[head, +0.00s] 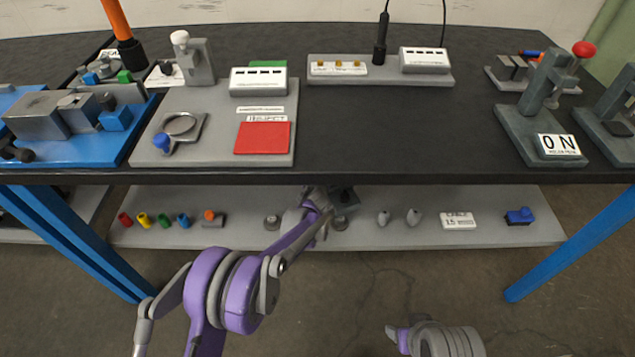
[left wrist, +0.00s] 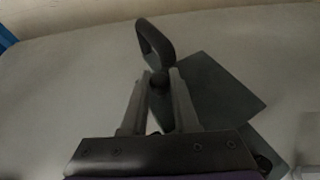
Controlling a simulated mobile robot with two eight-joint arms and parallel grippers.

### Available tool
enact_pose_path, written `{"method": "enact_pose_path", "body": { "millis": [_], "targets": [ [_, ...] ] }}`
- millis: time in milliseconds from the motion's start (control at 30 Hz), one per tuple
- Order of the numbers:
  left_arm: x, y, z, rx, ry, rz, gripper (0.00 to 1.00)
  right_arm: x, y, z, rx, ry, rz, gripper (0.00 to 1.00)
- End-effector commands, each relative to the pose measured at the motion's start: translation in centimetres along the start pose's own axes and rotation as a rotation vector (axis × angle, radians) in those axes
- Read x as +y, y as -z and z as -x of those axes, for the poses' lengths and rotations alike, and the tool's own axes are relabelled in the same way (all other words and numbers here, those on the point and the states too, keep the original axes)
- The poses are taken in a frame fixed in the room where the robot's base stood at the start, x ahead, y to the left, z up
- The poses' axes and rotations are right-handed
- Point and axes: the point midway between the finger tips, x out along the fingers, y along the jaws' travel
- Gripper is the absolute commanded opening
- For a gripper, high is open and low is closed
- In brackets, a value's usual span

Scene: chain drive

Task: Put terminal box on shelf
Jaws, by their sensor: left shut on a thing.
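My left gripper (head: 332,203) is under the table's front edge, at the lower shelf (head: 370,236). In the left wrist view my left gripper (left wrist: 159,76) is shut on a dark part with a looped handle (left wrist: 154,40), between the fingertips. A dark, straight-edged patch (left wrist: 225,88) lies behind it; I cannot tell if it is part of this thing or a shadow. In the head view the held thing is mostly hidden by the arm. I cannot tell whether it is the terminal box. Part of my right arm shows at the bottom; its gripper is out of view.
On the shelf are several coloured pieces, two grey knobs (head: 413,217), a white label block (head: 458,220) and a blue part (head: 520,215). The table (head: 400,130) above carries fixtures and white slotted boxes (head: 424,59). Blue legs (head: 575,240) stand at both sides.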

Motion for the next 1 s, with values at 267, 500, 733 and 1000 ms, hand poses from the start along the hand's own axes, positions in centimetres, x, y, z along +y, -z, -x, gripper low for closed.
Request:
{"method": "enact_pose_path", "body": {
  "millis": [267, 500, 733, 1000],
  "targets": [
    [-0.1, -2.2, -5.3, -0.001, 0.002, 0.001, 0.00, 0.0, -0.2, -1.2, -0.001, 0.000, 0.000, 0.58],
    [0.0, -2.8, -6.6, -0.001, 0.002, 0.000, 0.00, 0.0, -0.3, -1.4, -0.001, 0.000, 0.000, 0.58],
    [-0.1, -0.6, -7.5, -0.001, 0.002, 0.001, 0.00, 0.0, -0.4, -2.1, 0.000, 0.000, 0.000, 0.58],
    [-0.1, 0.3, -7.9, -0.001, 0.002, 0.001, 0.00, 0.0, -0.4, -2.2, 0.000, 0.000, 0.000, 0.58]
  ]
}}
